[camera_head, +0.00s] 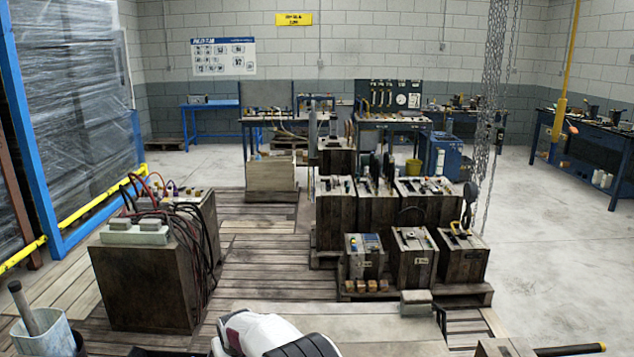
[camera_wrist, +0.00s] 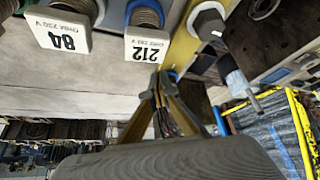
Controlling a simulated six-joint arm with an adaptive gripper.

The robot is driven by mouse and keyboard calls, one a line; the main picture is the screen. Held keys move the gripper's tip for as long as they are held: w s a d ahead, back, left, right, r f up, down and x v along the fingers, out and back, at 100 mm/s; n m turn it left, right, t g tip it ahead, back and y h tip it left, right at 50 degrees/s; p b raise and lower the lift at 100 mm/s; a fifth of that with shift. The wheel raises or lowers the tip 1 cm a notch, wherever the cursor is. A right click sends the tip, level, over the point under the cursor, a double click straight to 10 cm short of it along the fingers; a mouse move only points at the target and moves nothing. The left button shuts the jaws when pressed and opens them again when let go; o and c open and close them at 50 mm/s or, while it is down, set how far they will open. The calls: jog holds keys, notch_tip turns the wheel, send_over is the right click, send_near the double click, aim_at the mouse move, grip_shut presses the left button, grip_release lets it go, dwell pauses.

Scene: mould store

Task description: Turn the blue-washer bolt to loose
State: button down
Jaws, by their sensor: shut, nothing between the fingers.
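In the wrist view my gripper (camera_wrist: 160,84) is shut, its two tan and dark fingers drawn together at the tips. The tips lie in front of a pale block face, just below a white tag marked 212 (camera_wrist: 147,49). A small blue patch (camera_wrist: 172,76) shows right behind the tips; I cannot tell if it is the blue washer. A threaded brown part (camera_wrist: 147,17) with a blue edge stands above the 212 tag. A grey hex-headed bolt (camera_wrist: 208,19) with a pale washer is to the right. In the head view my gripper is not visible.
A rod-like fitting (camera_wrist: 240,86) sticks out on the right. In the head view, wooden crates (camera_head: 378,215) with tools and a brown cabinet (camera_head: 147,280) with cables stand ahead.

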jog(key=shift+s+d, duration=0.25)
dwell(0.3)
jog(key=shift+r, duration=0.15)
jog(key=shift+r, duration=2.9)
jog(key=shift+s+a+r, duration=0.25)
jog(key=shift+a, duration=0.3)
jog(key=shift+s+a+r, duration=0.2)
jog(key=shift+a+r, duration=0.05)
jog(key=shift+a, duration=0.25)
jog(key=shift+f, duration=0.15)
jog(key=shift+f, duration=3.35)
